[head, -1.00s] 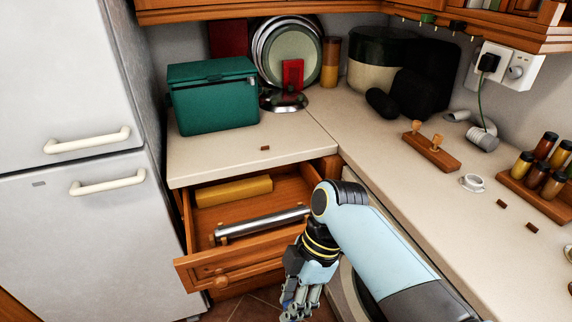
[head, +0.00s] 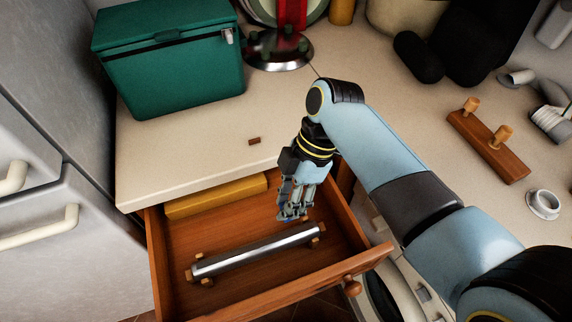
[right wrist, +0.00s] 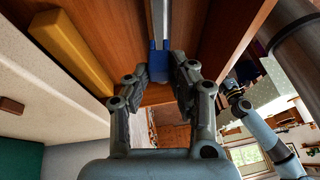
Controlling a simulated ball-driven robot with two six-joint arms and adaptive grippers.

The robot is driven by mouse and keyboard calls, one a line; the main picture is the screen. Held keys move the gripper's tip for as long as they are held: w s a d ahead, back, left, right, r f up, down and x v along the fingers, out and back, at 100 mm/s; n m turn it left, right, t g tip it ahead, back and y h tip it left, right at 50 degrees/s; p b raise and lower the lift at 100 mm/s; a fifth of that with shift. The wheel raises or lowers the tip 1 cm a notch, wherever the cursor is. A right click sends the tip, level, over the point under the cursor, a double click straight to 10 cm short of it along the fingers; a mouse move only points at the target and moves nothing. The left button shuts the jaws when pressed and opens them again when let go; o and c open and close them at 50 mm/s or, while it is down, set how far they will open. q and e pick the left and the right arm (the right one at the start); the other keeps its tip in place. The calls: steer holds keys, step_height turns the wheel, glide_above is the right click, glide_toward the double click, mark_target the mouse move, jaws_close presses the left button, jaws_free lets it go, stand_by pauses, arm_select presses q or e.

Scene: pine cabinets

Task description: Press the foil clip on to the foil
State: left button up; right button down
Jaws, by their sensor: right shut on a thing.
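The foil (head: 255,250) is a shiny silver roll lying in the open drawer (head: 200,300), with wooden pegs at its ends. My right gripper (head: 292,216) points down into the drawer, just behind the right part of the roll. In the right wrist view my right gripper (right wrist: 158,72) is shut on a small blue piece, the foil clip (right wrist: 158,60). A silver bar, the foil (right wrist: 160,18), runs up from behind the clip in that view. I cannot tell whether clip and foil touch. My left gripper is not seen.
A yellow box (head: 215,195) lies along the drawer's back. The counter (head: 205,150) overhangs behind, with a green cool box (head: 170,65) on it. The drawer's front panel (head: 310,285) and right side wall stand close to my right arm.

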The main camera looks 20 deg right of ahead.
mark_target(281, 236)
steer(key=shift+w, duration=0.15)
steer(key=shift+s+r, duration=0.15)
steer(key=shift+s, duration=0.05)
steer(key=shift+w+p, duration=0.1)
steer(key=shift+p, duration=0.25)
steer(key=shift+f, duration=0.2)
steer(key=f, duration=0.1)
steer(key=f+b, duration=0.2)
steer(key=shift+s+f, duration=0.25)
steer(key=shift+s, duration=0.05)
steer(key=shift+s+f+b, duration=0.1)
steer(key=shift+f+b, duration=0.45)
steer(key=shift+f, duration=0.1)
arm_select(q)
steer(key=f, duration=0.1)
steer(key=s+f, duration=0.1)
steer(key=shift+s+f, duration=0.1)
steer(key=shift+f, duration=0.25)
arm_select(e)
steer(key=shift+f, duration=0.2)
arm_select(q)
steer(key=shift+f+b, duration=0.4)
steer(key=shift+b, duration=0.1)
arm_select(e)
steer(key=shift+s+f, duration=0.15)
steer(key=shift+f, duration=0.65)
